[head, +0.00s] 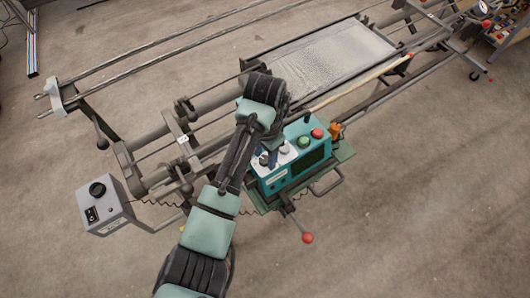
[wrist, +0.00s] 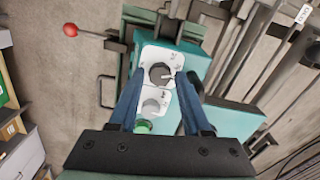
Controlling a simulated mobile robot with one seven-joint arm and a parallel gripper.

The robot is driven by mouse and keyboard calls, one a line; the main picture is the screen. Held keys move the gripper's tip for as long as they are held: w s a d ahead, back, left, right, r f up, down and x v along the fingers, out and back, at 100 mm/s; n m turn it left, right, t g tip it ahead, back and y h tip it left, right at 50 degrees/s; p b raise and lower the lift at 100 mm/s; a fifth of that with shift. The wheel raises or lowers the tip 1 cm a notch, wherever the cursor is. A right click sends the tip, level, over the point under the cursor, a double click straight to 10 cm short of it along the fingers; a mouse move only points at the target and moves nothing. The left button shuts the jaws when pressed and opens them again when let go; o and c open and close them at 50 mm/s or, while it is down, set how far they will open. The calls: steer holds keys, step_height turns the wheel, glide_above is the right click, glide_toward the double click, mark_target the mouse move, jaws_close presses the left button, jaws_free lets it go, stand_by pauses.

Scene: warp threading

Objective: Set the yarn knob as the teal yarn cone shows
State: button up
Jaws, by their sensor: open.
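A teal control box (head: 302,160) on the machine's side carries a white plate with round knobs. In the wrist view a dark grey knob (wrist: 160,74) with a pale pointer mark sits on a white plate; the mark points to the right. A lighter grey knob (wrist: 152,106) is just below it. The plate labels are too small to read, so I cannot tell which is the yarn knob. My gripper (wrist: 160,76) is open, its blue fingers on either side of the dark knob; contact cannot be told. I see no teal yarn cone.
A green button (head: 304,142) and a red button (head: 317,133) are on the box. A red-ended lever (head: 307,238) juts out in front. A grey box with a black knob (head: 97,189) stands at left. Machine rails and rods run behind; the floor in front is clear.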

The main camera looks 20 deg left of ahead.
jaws_close()
steer(key=shift+r+n+p, duration=0.1)
steer(key=shift+n+p, duration=0.2)
steer(key=shift+p, duration=0.1)
steer(key=n+p, duration=0.2)
steer(key=shift+r+n, duration=0.1)
steer(key=shift+n, duration=0.2)
steer(key=shift+n+p, duration=1.35)
steer(key=shift+n, duration=0.95)
steer(key=shift+a+f, duration=0.1)
steer(key=shift+f, duration=0.1)
jaws_free()
